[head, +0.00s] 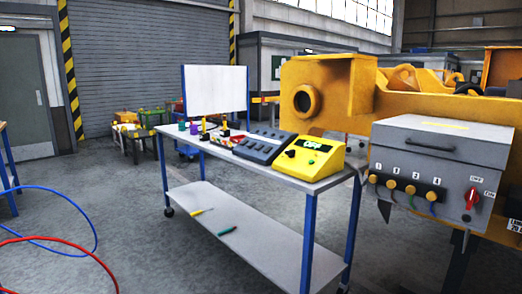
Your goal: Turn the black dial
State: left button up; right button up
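A yellow control box (318,167) with a sloped face stands at the right end of the wheeled table. Its small display (311,144) reads "OFF". Neither of my grippers is in the head view.
The table (262,165) has blue legs and a lower shelf (235,222). A dark grey device (262,147) sits left of the yellow box. A grey box (440,165) with a red switch (471,197) stands right, before a large yellow casting (330,90). Blue (93,225) and red (75,250) hoses lie on the floor at left.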

aim_at(291, 153)
jog(key=u, duration=0.75)
jog(key=i, duration=2.05)
jog(key=z, duration=0.7)
